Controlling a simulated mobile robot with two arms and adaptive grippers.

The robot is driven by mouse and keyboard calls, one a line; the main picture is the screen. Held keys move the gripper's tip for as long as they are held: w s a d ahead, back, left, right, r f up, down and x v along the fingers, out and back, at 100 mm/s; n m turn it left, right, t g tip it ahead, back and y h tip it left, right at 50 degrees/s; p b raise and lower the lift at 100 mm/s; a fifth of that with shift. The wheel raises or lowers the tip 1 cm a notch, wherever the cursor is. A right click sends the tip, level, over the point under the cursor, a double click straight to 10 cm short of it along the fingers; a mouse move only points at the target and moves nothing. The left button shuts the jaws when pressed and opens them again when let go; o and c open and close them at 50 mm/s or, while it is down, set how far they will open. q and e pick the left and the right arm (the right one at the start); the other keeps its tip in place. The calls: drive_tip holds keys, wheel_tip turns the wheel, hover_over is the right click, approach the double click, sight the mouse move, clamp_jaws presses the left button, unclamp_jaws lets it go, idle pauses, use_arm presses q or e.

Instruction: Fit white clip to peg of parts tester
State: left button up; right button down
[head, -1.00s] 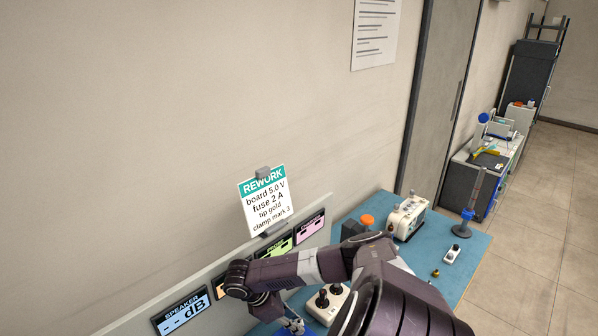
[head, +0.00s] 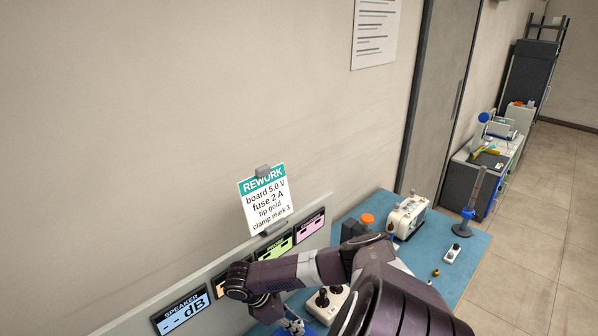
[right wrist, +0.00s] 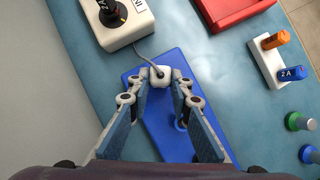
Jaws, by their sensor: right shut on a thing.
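My right gripper (right wrist: 163,84) is shut on a small white clip (right wrist: 160,76), held between its fingertips in the right wrist view. A grey cable runs from the clip to a white box (right wrist: 133,29) with a black post or knob, partly cut off by the frame. The clip appears over a blue plate (right wrist: 158,137); I cannot tell its height above it. In the head view, the white box (head: 338,302) shows two black posts, and my right gripper (head: 295,326) is at the bottom edge. Which part is the tester's peg is unclear. My left gripper is out of view.
A red tray (right wrist: 222,12), a white holder (right wrist: 270,62) with orange and blue fuses, and green and blue posts (right wrist: 300,122) stand right of the clip. A cream device (head: 407,217) stands farther along the blue bench (head: 470,262). A display panel lines the wall.

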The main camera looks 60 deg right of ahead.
drive_tip(key=c, duration=1.7)
unclamp_jaws()
drive_tip(key=shift+f, duration=0.1)
wheel_tip(320, 180, up, 10)
